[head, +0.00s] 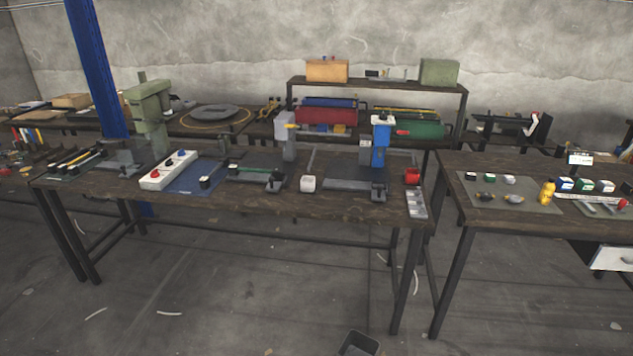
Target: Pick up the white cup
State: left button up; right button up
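A small white cup (308,184) stands upright on the dark wooden workbench (290,207), near its front edge and a little right of the middle. The bench top around the cup is bare on its front side. Neither of my grippers shows in the head view.
A grey and a blue press (380,150) stand behind and right of the cup. A red cup (412,176) sits at the bench's right end. A white control box (168,170) is left. A second table (455,164) stands right. A dark bin-like object (359,344) is at the bottom edge.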

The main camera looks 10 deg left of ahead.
aim_at(307, 183)
jog(key=i+j+z, duration=0.3)
jog(key=j, duration=0.35)
jog(key=i+j+z, duration=0.15)
jog(key=j, duration=0.2)
jog(key=i, duration=0.05)
